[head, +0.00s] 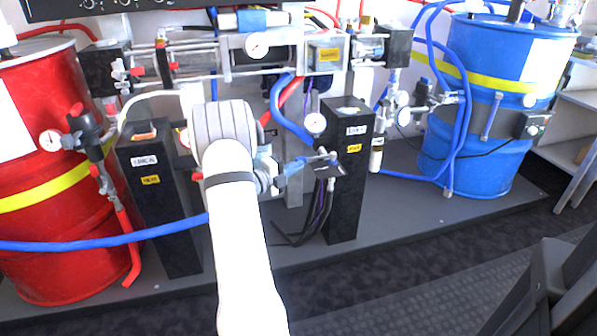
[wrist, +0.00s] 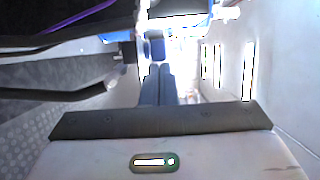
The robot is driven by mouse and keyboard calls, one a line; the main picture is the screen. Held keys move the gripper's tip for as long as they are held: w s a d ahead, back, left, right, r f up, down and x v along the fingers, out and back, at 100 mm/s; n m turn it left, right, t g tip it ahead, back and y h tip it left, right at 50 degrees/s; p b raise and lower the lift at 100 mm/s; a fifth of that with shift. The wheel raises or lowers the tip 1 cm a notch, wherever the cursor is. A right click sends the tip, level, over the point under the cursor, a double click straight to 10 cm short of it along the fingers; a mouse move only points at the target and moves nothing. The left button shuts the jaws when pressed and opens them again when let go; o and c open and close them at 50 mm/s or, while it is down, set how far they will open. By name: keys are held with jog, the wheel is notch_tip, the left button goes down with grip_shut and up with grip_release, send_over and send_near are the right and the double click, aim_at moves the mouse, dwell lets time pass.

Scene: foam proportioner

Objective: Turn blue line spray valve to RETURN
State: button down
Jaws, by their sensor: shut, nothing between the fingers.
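My gripper (head: 280,178) is at the left of the right black pillar (head: 345,195), partly hidden behind my white arm in the head view. In the wrist view its two dark blue fingers (wrist: 156,80) lie together with nothing between them. A small metal valve fitting (head: 320,158) sticks out at the pillar's left face, close to the gripper's tip. I cannot tell if they touch. Dark hoses hang below it. Which valve is the blue line spray valve, and its handle position, cannot be read. The blue hose (head: 284,112) curves down toward this pillar.
A red drum (head: 40,235) stands left and a blue drum (head: 495,150) right. A left black pillar (head: 165,220) stands beside my arm. Pipes and a pressure gauge (head: 257,46) cross the back. A blue hose (head: 110,243) spans the front left. The platform's right front is clear.

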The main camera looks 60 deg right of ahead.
jog(key=shift+d+r, duration=0.1)
jog(key=shift+r, duration=0.05)
jog(key=s+a+p+v, duration=0.1)
jog(key=s+v, duration=0.1)
jog(key=v, duration=0.9)
jog(key=shift+s+a+p, duration=0.2)
jog(key=shift+a+p, duration=0.1)
jog(key=shift+p, duration=0.1)
